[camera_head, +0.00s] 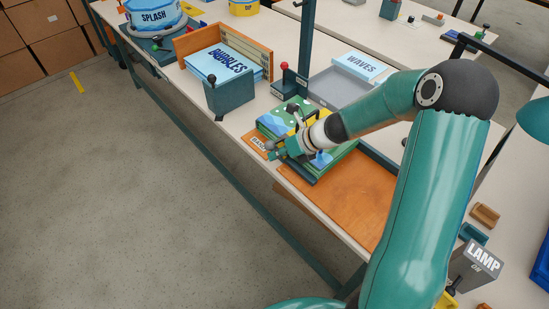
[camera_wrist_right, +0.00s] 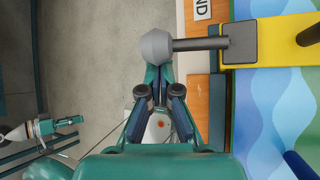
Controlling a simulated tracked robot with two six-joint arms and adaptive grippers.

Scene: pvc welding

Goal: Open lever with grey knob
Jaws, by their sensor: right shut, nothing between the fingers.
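The grey knob (camera_wrist_right: 157,46) is a faceted ball at the left end of a dark lever rod (camera_wrist_right: 200,43) in the right wrist view. The rod comes out of a grey block on a yellow strip. My right gripper (camera_wrist_right: 157,78) is shut and empty, its tips right at the knob's lower edge; I cannot tell whether they touch. In the head view my right gripper (camera_head: 277,150) is at the front edge of the table, beside the green and blue fixture (camera_head: 273,123). What looks like my left gripper (camera_wrist_right: 68,123) shows small at the left of the wrist view.
An orange board (camera_head: 345,195) lies in front of the fixture. The floor (camera_head: 140,190) left of the table is clear.

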